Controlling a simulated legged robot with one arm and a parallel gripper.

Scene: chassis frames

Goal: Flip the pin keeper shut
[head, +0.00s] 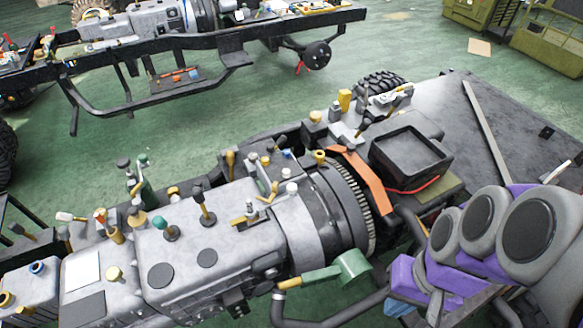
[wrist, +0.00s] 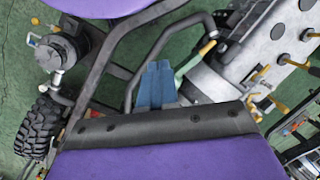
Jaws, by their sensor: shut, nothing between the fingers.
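I cannot single out the pin keeper for certain among the many small fittings here. A small yellow-and-silver latch-like fitting (head: 250,215) sits on top of the grey engine housing (head: 215,250) in the head view. A green lever piece with a yellow end (head: 345,268) is at the housing's lower right; a green and yellow piece also shows in the wrist view (wrist: 195,58). My gripper (wrist: 157,68) shows its blue fingers, shut and empty, near dark frame tubes. In the head view only a bit of blue (head: 397,308) shows below my purple and grey arm.
Several coloured knobs and levers stand up from the housing. A toothed flywheel ring (head: 350,208), an orange bracket (head: 362,180) and a black square tray (head: 410,158) lie right of it. Dark tubes run close to my gripper. Green floor is open behind.

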